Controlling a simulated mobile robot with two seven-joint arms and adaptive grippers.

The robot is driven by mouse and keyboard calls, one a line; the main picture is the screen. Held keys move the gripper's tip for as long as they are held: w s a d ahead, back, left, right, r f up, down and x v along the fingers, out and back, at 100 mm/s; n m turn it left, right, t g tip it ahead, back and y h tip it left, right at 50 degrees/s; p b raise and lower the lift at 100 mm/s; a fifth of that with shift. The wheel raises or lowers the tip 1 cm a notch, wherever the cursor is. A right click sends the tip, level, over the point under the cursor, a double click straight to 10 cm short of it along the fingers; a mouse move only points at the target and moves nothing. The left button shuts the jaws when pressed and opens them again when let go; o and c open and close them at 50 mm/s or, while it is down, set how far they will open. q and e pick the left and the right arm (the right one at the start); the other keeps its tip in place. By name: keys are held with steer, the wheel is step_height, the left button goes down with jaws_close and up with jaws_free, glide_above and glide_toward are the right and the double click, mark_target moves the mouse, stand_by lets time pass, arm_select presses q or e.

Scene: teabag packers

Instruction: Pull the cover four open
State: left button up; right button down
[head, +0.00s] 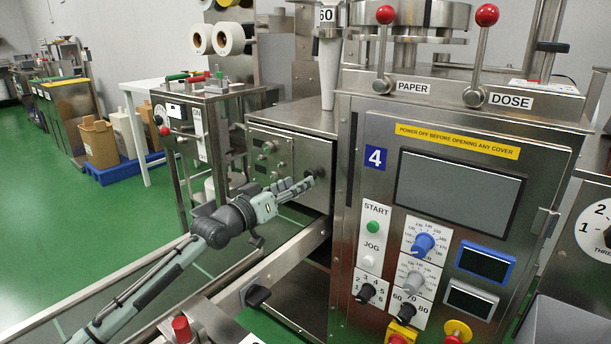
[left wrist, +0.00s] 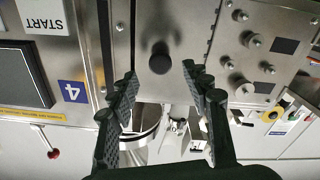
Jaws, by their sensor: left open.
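Machine four carries a blue number 4 plate (head: 375,157), which shows upside down in the left wrist view (left wrist: 73,93). Left of its control face is a steel side panel (head: 321,148) with a dark round knob. In the left wrist view the knob (left wrist: 160,58) stands out from the bare steel panel (left wrist: 160,18). My left gripper (head: 308,183) is open and reaches toward the knob from the left. In the wrist view its two fingers (left wrist: 159,76) lie on either side of the knob, apart from it. Whether the panel is fully closed is unclear. My right gripper is out of view.
A steel panel with small knobs (head: 270,154) adjoins on the left. A steel rail (head: 290,262) runs below my arm. Levers marked PAPER (head: 383,52) and DOSE (head: 479,60) stand above the control face. Green floor (head: 75,215) is open at the left.

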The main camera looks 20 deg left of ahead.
arm_select(q)
steer(key=x, duration=0.6)
steer(key=shift+c, duration=0.6)
jaws_close()
